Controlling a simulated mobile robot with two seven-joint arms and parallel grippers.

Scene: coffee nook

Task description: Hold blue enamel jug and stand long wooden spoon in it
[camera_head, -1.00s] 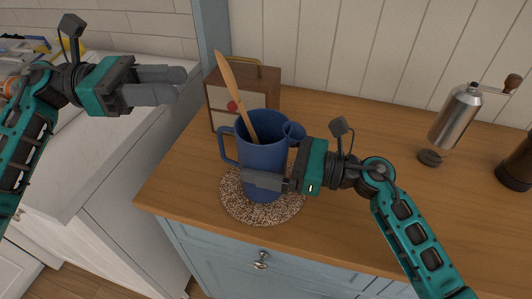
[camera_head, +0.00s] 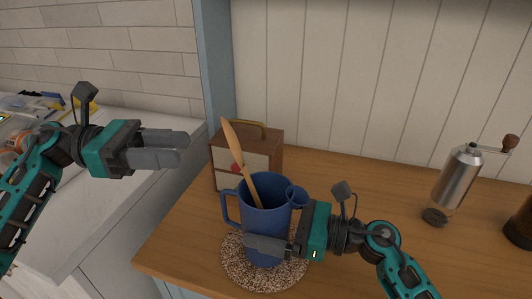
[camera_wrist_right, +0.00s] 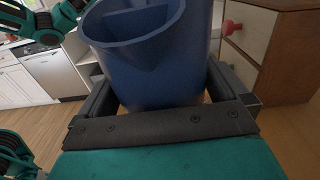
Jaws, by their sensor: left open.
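The blue enamel jug (camera_head: 264,222) stands upright on a round speckled mat (camera_head: 238,265) on the wooden counter. The long wooden spoon (camera_head: 238,155) stands tilted in the jug, its upper end leaning left above the rim; its lower end is hidden inside. My right gripper (camera_head: 262,246) is shut on the jug's lower body from the right. In the right wrist view the jug (camera_wrist_right: 150,65) fills the space between its two fingers. My left gripper (camera_head: 183,148) is open and empty, to the left of the jug and apart from the spoon.
A small wooden cabinet (camera_head: 272,152) with a red knob stands close behind the jug. A metal coffee grinder (camera_head: 457,182) and a dark brown container (camera_head: 521,225) stand at the right. The counter between jug and grinder is clear. A white worktop (camera_head: 85,215) lies at the left.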

